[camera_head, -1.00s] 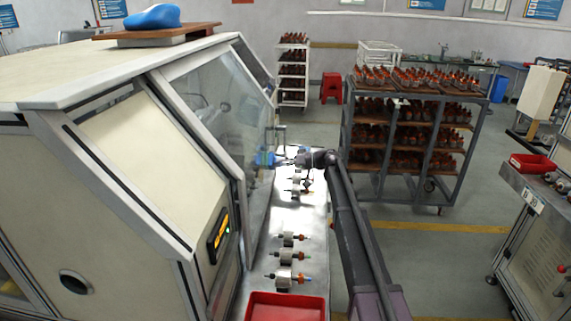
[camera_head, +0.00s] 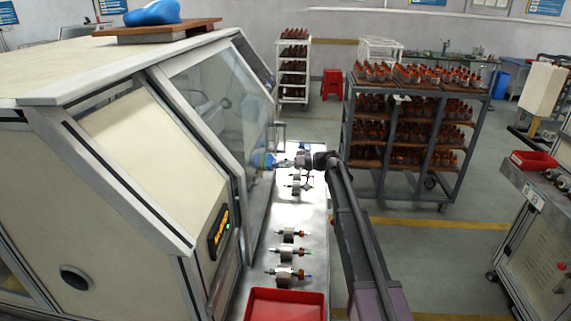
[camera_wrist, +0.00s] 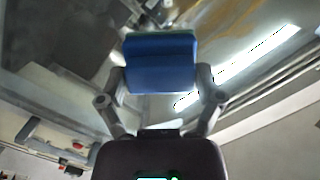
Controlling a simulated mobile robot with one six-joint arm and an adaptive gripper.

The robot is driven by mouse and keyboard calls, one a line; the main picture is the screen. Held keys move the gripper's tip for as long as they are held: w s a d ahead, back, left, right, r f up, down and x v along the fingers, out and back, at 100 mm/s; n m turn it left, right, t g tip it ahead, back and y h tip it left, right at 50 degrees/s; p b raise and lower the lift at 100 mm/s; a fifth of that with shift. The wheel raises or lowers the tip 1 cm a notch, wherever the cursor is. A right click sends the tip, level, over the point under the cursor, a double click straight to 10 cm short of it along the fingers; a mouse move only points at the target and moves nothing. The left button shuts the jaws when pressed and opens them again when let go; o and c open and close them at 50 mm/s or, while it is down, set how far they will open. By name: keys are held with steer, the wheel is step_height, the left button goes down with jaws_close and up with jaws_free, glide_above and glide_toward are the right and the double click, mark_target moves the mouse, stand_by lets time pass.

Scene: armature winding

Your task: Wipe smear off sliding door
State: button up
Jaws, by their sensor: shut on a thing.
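The sliding door (camera_head: 215,110) is the slanted clear panel in a pale frame on the cream machine at left. My gripper (camera_head: 284,162) is at the door's right lower part, above the metal ledge. It is shut on a blue sponge (camera_head: 262,160), which is at the door's surface; I cannot tell whether it touches. In the wrist view the sponge (camera_wrist: 160,65) is between both fingers of my gripper (camera_wrist: 161,80), with a thin greenish far edge. A brownish streaky patch (camera_wrist: 228,28) shows beyond it, perhaps the smear; the sponge hides what is directly behind it.
Several armatures (camera_head: 286,253) lie along the metal ledge (camera_head: 312,225) below the door. A red tray (camera_head: 285,305) is at its near end. A blue cloth (camera_head: 152,13) lies on a board atop the machine. A loaded rack (camera_head: 395,175) stands right; floor between is clear.

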steer(key=shift+s+a, duration=0.1)
steer(key=shift+s, duration=0.05)
steer(key=shift+s, duration=1.85)
steer(key=shift+s, duration=0.1)
steer(key=shift+s, duration=1.8)
steer(key=shift+s, duration=0.15)
steer(key=shift+s+a, duration=0.15)
steer(key=shift+s, duration=1.6)
steer(key=shift+r, duration=0.1)
